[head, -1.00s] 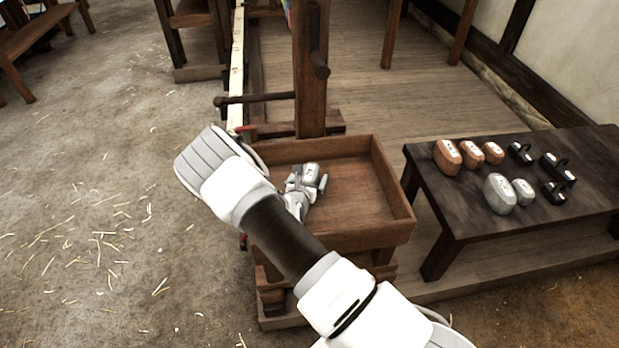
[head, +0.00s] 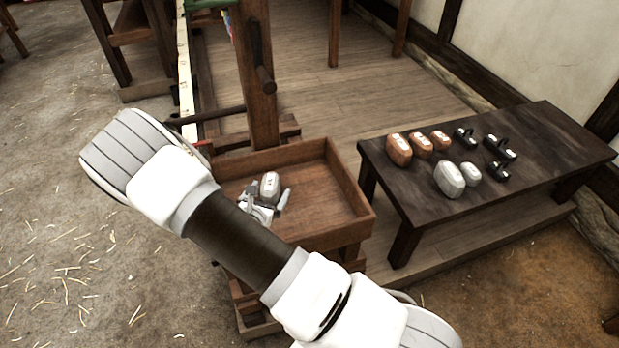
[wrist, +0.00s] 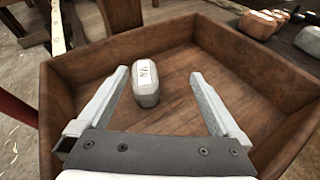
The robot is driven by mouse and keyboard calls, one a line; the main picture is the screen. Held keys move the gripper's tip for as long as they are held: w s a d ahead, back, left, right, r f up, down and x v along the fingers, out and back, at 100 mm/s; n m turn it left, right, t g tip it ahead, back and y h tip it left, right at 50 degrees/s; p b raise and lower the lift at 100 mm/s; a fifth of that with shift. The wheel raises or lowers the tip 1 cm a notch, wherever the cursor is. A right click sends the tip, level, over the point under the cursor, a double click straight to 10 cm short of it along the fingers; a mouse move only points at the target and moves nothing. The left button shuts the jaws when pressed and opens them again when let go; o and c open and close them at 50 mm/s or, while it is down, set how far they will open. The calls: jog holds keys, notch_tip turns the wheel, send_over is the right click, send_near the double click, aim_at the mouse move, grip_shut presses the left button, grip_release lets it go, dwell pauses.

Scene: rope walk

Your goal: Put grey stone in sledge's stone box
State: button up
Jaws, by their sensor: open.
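A grey stone (head: 270,187) with a pale marked label on top rests inside the sledge's wooden stone box (head: 343,188), toward its left part. In the wrist view the stone (wrist: 146,83) stands on the box floor (wrist: 178,110), nearer the left finger. My gripper (head: 268,205) is at the box, its fingers spread wide. In the wrist view my gripper (wrist: 158,80) is open, with the stone between the finger lines and clear space on the right. The stone's lower side is partly hidden in the head view.
A dark table (head: 530,150) at right holds orange stones (head: 399,150), two more grey stones (head: 450,180) and several black weights (head: 500,147). A wooden post (head: 258,80) with pegs rises behind the box. Straw-strewn floor lies at left.

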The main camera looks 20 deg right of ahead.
jog(key=s+d+r+m+g+h, duration=0.1)
jog(key=s+d+r+m+g, duration=0.4)
jog(key=r+m, duration=0.45)
jog(key=s+d+r+m+g+h, duration=0.2)
jog(key=s+d+r+m+g, duration=0.2)
jog(key=s+d+r+m, duration=0.5)
jog(key=s+a+r+m+t+y, duration=0.1)
jog(key=s+a+r+m+y, duration=0.3)
jog(key=s+r+m+y, duration=0.1)
jog(key=s+a+r+m+t+y, duration=0.1)
jog(key=s+a+r+m+y, duration=0.4)
jog(key=s+r, duration=0.3)
jog(key=shift+v, duration=0.85)
notch_tip(320, 180, up, 22)
jog(key=p, duration=2.1)
jog(key=shift+p, duration=0.4)
